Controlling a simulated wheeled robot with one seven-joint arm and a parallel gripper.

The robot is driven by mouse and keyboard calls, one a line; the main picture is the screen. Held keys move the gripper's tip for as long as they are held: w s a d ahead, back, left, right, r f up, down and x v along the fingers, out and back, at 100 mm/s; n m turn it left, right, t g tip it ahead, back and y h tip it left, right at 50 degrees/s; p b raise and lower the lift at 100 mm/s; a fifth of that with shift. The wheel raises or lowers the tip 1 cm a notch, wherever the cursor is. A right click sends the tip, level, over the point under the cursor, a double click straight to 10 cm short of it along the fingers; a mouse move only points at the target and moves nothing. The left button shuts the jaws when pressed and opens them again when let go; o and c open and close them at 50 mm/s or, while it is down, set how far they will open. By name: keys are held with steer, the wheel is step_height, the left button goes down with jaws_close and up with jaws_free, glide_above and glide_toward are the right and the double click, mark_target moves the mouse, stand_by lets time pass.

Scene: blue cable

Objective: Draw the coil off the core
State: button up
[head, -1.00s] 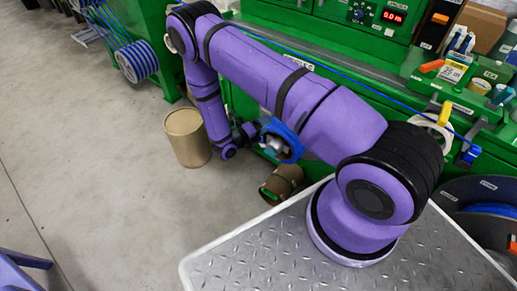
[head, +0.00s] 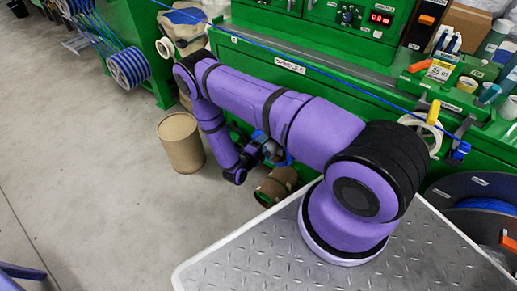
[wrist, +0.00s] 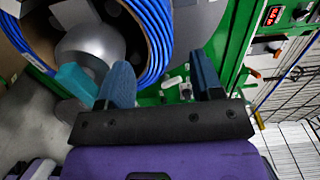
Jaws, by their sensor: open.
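The coil of blue cable (wrist: 150,35) fills the upper left of the wrist view, wound around a rounded grey core (wrist: 92,45). In the head view my gripper is largely hidden by my arm.
A green machine bench (head: 330,92) runs behind my arm, with a taut blue cable (head: 300,66) above it. A black reel (head: 470,190) is at right.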

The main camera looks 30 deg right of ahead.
steer(key=shift+x, duration=3.45)
jaws_close()
steer(key=shift+r, duration=0.45)
steer(key=shift+v, duration=1.05)
stand_by(0.4)
